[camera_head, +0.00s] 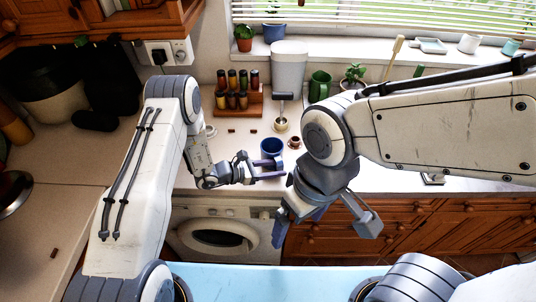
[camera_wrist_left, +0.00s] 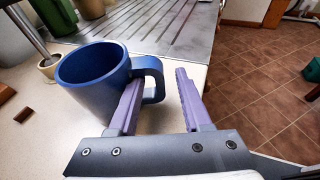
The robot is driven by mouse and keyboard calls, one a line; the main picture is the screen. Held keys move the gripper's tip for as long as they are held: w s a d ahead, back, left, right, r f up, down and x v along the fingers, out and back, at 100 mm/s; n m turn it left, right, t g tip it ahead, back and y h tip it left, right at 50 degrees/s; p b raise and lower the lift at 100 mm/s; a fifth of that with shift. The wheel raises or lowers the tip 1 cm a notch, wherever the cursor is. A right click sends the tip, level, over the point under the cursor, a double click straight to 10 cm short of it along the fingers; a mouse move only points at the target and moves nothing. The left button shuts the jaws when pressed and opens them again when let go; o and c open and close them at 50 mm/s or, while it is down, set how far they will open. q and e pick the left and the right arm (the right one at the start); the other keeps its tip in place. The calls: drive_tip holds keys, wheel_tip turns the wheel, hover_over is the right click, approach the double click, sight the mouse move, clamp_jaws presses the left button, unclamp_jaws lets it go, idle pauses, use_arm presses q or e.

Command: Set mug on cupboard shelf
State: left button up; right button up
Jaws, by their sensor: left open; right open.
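My left gripper (camera_head: 274,169) is open at the mug's near side. In the left wrist view its purple fingers (camera_wrist_left: 160,100) lie on both sides of the handle's outer part; one finger appears to be inside the handle loop. I cannot tell whether they touch. My right gripper (camera_head: 325,225) is open and empty in front of the counter. A wooden cupboard (camera_head: 60,20) hangs at upper left.
A spice rack (camera_head: 240,103), a white container (camera_head: 289,68), a green mug (camera_head: 320,86) and a small cup (camera_head: 281,124) stand behind the mug. A washing machine (camera_head: 225,240) is under the counter. The ribbed drainboard (camera_wrist_left: 155,25) lies beyond the mug.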

use_arm(q)
clamp_jaws()
drive_tip(key=shift+d, duration=0.1)
idle(1.3)
